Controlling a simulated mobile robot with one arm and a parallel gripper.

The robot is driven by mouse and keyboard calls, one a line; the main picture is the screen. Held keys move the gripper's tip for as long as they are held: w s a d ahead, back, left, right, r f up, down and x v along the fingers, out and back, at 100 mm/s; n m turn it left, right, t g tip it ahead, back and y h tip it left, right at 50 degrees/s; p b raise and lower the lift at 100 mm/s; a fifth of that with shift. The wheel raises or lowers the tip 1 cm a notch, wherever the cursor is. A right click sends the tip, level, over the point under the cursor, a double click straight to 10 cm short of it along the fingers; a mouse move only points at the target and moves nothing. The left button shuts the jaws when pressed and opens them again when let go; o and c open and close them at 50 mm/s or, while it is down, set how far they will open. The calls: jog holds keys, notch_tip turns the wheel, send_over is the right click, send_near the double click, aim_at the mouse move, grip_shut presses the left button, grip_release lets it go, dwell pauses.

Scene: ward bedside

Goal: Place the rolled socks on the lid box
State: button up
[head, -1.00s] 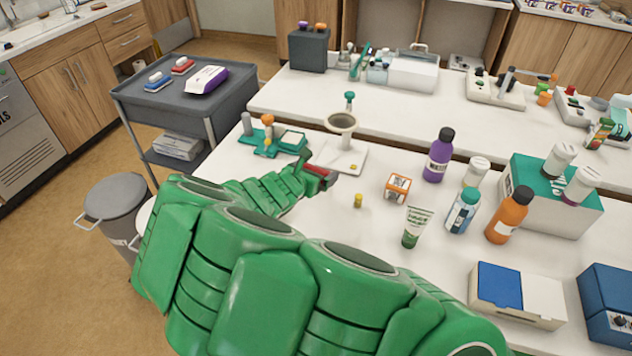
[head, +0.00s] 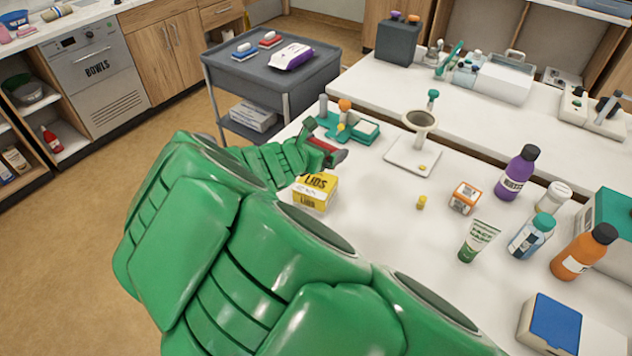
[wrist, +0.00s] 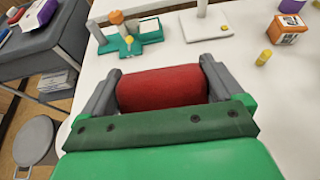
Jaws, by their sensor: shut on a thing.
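My gripper (wrist: 160,92) is shut on the rolled socks (wrist: 162,88), a dark red roll held crosswise between the two grey fingers in the wrist view. In the head view the red socks (head: 322,145) show only in part at the end of my green arm, above the table's left part. The lid box (head: 316,191), a yellow box marked LIDS, stands on the white table just below and in front of the gripper in the picture. My arm hides part of its left side. The socks are apart from the box. The box does not show in the wrist view.
A teal stand (head: 352,127) and a white-based ring stand (head: 412,155) are behind the gripper. A small yellow piece (head: 421,202), an orange box (head: 465,197) and several bottles stand to the right. A grey cart (head: 250,80) is behind left.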

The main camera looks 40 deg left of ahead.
aim_at(315, 182)
jog(key=shift+s+a+r, duration=0.2)
jog(key=shift+s+a, duration=0.4)
jog(key=shift+s, duration=0.1)
jog(key=shift+f, duration=3.9)
jog(key=shift+f, duration=0.1)
jog(key=o, duration=0.7)
jog(key=shift+c, duration=0.2)
jog(key=v, duration=0.7)
jog(key=shift+s+r, duration=0.25)
jog(key=shift+s, duration=0.05)
